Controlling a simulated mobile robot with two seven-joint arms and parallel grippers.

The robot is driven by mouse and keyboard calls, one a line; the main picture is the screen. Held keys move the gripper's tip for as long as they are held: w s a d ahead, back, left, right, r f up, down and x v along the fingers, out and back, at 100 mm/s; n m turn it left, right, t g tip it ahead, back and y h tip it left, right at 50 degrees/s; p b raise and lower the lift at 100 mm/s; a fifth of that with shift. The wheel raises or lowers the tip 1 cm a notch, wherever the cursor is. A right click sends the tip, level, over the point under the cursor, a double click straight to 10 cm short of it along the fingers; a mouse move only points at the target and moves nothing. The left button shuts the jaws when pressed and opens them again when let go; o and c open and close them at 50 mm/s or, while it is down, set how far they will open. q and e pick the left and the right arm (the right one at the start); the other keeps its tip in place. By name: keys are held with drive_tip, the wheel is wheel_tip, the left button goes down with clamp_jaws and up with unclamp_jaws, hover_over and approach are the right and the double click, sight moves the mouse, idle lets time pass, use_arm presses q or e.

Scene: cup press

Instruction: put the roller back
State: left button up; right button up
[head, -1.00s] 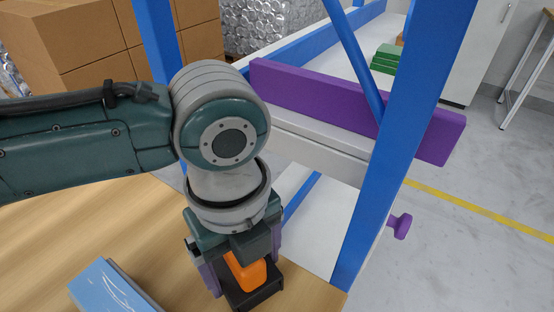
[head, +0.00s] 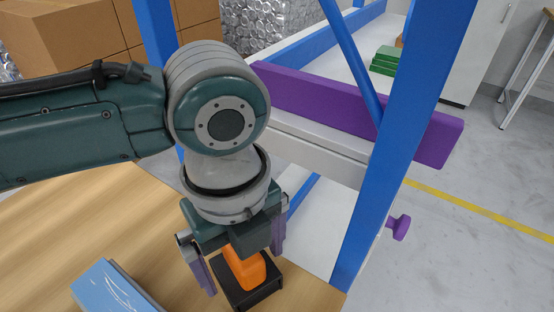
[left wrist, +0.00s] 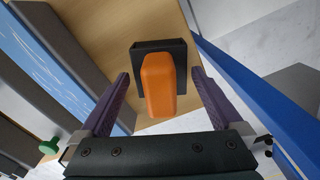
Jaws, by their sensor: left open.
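The roller shows as an orange handle (head: 244,268) seated in a black holder (head: 262,289) on the wooden table. In the left wrist view the orange handle (left wrist: 159,88) stands in the black holder (left wrist: 148,47), whose rim shows behind it. The roller's lower part is hidden inside the holder. My left gripper (head: 244,272) is open, with its purple fingers on either side of the handle. The left wrist view shows clear gaps between both fingers (left wrist: 160,76) and the handle. My right gripper is not in view.
A blue-topped block (head: 108,288) lies on the table (head: 60,240) at the lower left. A blue and white frame with a purple bar (head: 330,105) stands close on the right of the gripper. Cardboard boxes (head: 70,40) are stacked behind.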

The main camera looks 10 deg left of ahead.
use_arm(q)
wheel_tip(320, 180, up, 11)
drive_tip(key=shift+f+p, duration=0.2)
drive_tip(key=shift+p, duration=0.8)
drive_tip(key=s+d+f+n+t+h, duration=0.2)
drive_tip(key=s+d+n+h, duration=0.3)
drive_tip(key=n, duration=0.5)
drive_tip(key=s+a+n+y, duration=0.1)
drive_tip(key=s+a+n, duration=0.1)
drive_tip(key=a+n, duration=0.2)
drive_tip(key=s+a+n+t+y, duration=0.1)
drive_tip(key=s+a+n+y, duration=0.1)
drive_tip(key=a+n, duration=0.3)
drive_tip(key=s+a+f+n+y, duration=0.1)
drive_tip(key=s+a+n, duration=0.2)
drive_tip(key=a+n, duration=0.2)
drive_tip(key=shift+s+a+n+t+y, duration=0.2)
drive_tip(key=shift+n+t+y, duration=0.1)
drive_tip(key=shift+n+y, duration=0.1)
wheel_tip(320, 180, up, 48)
drive_tip(key=p, duration=4.7)
drive_tip(key=shift+f+p, duration=0.2)
drive_tip(key=shift+p, duration=0.15)
drive_tip(key=shift+w+d, duration=0.1)
